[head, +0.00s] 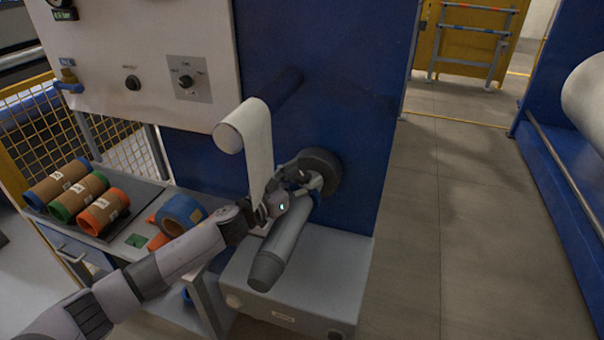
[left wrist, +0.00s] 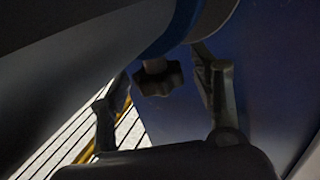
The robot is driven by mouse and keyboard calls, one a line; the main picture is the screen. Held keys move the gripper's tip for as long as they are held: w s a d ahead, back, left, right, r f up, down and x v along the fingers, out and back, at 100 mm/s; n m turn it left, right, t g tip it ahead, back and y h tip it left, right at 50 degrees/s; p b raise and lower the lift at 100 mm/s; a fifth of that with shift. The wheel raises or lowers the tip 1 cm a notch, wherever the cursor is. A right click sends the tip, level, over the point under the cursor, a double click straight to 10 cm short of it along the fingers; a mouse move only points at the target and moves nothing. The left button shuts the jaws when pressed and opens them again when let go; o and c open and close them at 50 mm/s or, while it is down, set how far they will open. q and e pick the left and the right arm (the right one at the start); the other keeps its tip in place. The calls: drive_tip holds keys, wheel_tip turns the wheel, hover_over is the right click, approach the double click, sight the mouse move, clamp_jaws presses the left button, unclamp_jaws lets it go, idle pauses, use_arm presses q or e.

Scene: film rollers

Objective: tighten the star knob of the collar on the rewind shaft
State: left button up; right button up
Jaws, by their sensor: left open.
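The rewind shaft (head: 280,248) is a thick grey cylinder sticking out from the blue machine wall, below the white web. At its wall end is a dark round hub (head: 327,168). My left gripper (head: 304,180) is beside the shaft near this end and partly hides it. In the left wrist view the dark star knob (left wrist: 160,79) sits on a short stem under the blue collar (left wrist: 182,28). The open fingers stand on either side of the knob, with visible gaps. The knob is hidden in the head view. My right gripper is not in view.
A white web (head: 258,145) hangs from a roller (head: 229,138) just above my gripper. A grey cabinet (head: 300,285) stands below the shaft. A side table on the left holds several coloured rolls (head: 104,211) and a blue tape roll (head: 181,213). The floor on the right is clear.

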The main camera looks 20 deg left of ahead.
use_arm(q)
drive_tip(key=shift+c, duration=0.3)
drive_tip(key=c, duration=1.1)
